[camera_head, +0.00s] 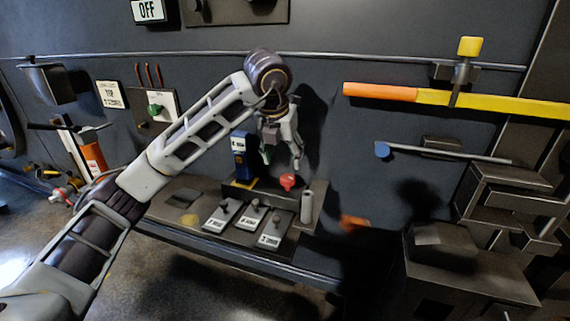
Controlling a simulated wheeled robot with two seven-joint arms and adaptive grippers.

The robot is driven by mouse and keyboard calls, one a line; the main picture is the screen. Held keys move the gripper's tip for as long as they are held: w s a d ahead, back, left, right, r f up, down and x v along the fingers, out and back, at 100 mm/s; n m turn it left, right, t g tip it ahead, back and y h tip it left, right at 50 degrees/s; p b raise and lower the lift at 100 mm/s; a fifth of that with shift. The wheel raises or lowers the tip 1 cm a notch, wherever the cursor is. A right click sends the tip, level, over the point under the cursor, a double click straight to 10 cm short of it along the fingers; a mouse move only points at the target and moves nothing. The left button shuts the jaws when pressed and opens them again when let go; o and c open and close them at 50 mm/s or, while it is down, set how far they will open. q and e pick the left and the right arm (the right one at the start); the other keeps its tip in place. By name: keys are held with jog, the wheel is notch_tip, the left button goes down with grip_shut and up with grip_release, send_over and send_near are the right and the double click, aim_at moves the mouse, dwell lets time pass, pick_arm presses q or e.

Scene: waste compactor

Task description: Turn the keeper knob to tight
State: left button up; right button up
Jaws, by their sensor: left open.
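No label that I can read marks the keeper knob, so I cannot tell which part it is. A yellow knob (469,46) sits on a dark bracket at the upper right, above an orange and yellow bar (440,98). A green knob (155,110) shows on a pale plate at the left. My left gripper (282,158) is open and empty, its fingers pointing down in front of the dark wall. It is above a red button (287,181) and far from both knobs. My right gripper is out of view.
A control console (180,215) with several small labelled levers (254,211) lies below my left gripper. A blue-tipped rod (450,153) and dark blocky machinery (465,275) are at the right.

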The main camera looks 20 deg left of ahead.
pick_arm(q)
jog(key=shift+v, duration=1.15)
jog(key=shift+f, duration=0.1)
